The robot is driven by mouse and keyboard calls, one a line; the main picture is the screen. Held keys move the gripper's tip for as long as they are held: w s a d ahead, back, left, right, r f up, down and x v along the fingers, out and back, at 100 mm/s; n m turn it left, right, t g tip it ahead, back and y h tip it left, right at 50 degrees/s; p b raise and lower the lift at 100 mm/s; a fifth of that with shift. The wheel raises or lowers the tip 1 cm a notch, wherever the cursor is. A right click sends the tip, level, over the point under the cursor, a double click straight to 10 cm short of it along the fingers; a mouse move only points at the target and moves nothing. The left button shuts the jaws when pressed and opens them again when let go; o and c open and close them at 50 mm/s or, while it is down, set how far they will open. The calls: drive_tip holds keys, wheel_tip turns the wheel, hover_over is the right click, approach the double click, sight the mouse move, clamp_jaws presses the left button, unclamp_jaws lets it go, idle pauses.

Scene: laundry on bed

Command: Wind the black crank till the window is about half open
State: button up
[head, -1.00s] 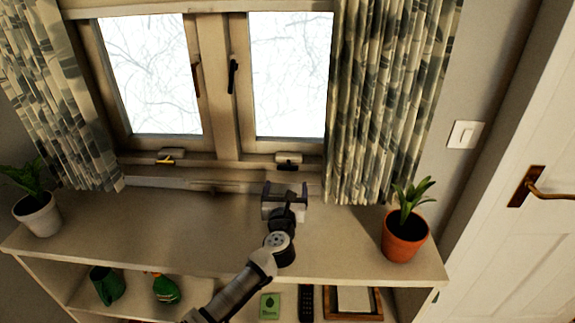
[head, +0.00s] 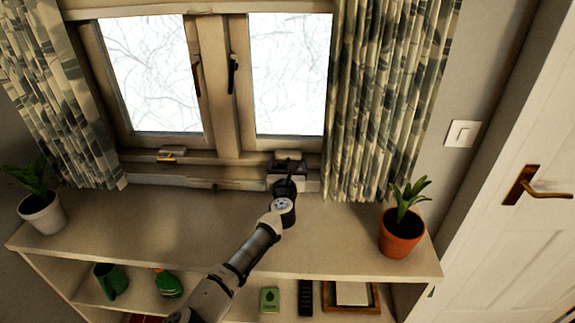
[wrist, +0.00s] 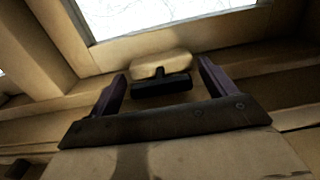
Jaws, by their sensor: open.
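The black crank (wrist: 162,84) sits on a pale housing below the right window (head: 290,75). In the wrist view it lies between the two fingers of my gripper (wrist: 162,70), with a gap on each side. My gripper is open and holds nothing. In the head view my gripper (head: 287,170) is at the window's lower frame and hides most of the crank. The right window looks shut, with its black handle (head: 233,75) on the frame's left side.
A second crank, yellowish (head: 167,158), sits below the left window (head: 155,75). Patterned curtains (head: 385,100) hang at both sides. A plant in an orange pot (head: 402,235) and one in a white pot (head: 42,214) stand on the shelf top (head: 150,225), whose middle is clear.

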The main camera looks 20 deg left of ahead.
drive_tip(key=c, duration=1)
drive_tip(key=n, duration=0.3)
drive_tip(key=shift+f, duration=0.1)
drive_tip(key=shift+n+b, duration=0.35)
drive_tip(key=shift+n, duration=1.85)
drive_tip(key=shift+a, duration=0.1)
drive_tip(key=o, duration=1)
drive_tip(key=shift+s, duration=0.1)
